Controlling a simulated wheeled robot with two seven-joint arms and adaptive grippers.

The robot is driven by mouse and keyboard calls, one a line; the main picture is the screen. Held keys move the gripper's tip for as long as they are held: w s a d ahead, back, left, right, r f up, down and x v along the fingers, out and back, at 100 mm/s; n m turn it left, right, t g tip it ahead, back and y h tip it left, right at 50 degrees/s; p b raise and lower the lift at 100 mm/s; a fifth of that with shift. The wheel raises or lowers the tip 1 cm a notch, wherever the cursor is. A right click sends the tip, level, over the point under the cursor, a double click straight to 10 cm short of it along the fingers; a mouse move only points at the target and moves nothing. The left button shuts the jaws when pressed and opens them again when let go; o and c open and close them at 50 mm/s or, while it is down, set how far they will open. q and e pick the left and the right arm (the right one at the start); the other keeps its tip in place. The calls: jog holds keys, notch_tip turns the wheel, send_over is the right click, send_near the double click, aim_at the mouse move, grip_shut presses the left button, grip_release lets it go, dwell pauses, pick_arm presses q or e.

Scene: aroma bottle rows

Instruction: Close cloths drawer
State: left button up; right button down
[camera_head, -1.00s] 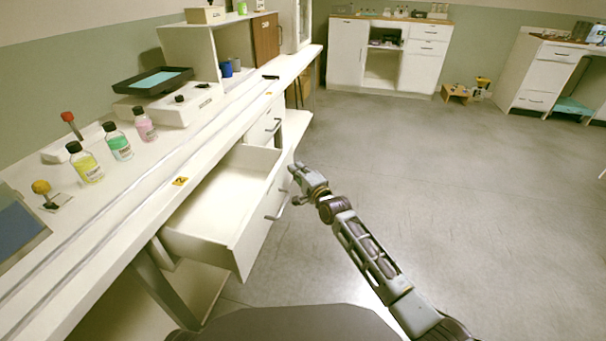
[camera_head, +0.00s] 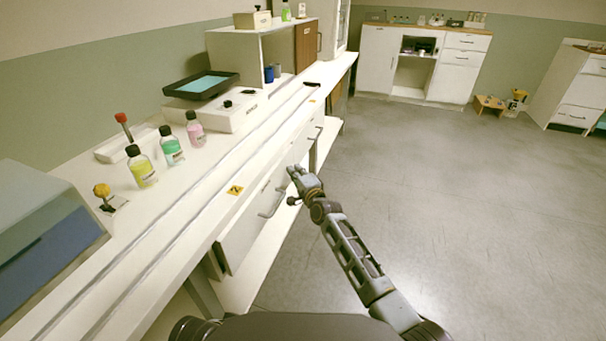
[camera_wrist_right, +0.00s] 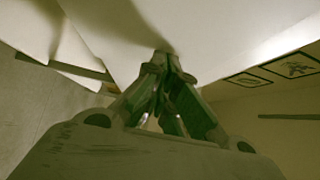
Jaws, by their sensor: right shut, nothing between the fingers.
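The cloths drawer is the white drawer (camera_head: 248,228) under the bench, with a grey bar handle (camera_head: 272,204). Its inside is hidden and its front is close to flush with the bench; a narrow dark strip shows at its near end. My right gripper (camera_head: 294,181) is shut and empty, just right of the drawer's far end. In the right wrist view, its fingertips (camera_wrist_right: 168,64) are together against or very near a white panel (camera_wrist_right: 200,30); I cannot tell whether they touch. My left gripper is not in view.
The bench top holds yellow (camera_head: 142,168), green (camera_head: 171,147) and pink (camera_head: 195,130) bottles and a black tray (camera_head: 201,93). Another drawer handle (camera_head: 314,150) lies beyond my right gripper. The grey floor (camera_head: 430,200) to the right is clear.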

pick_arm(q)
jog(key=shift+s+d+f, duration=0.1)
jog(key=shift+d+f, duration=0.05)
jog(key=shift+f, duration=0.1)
pick_arm(e)
jog(key=shift+w+a, duration=0.15)
jog(key=shift+a, duration=0.5)
jog(key=shift+a+r, duration=0.1)
jog(key=shift+r, duration=0.05)
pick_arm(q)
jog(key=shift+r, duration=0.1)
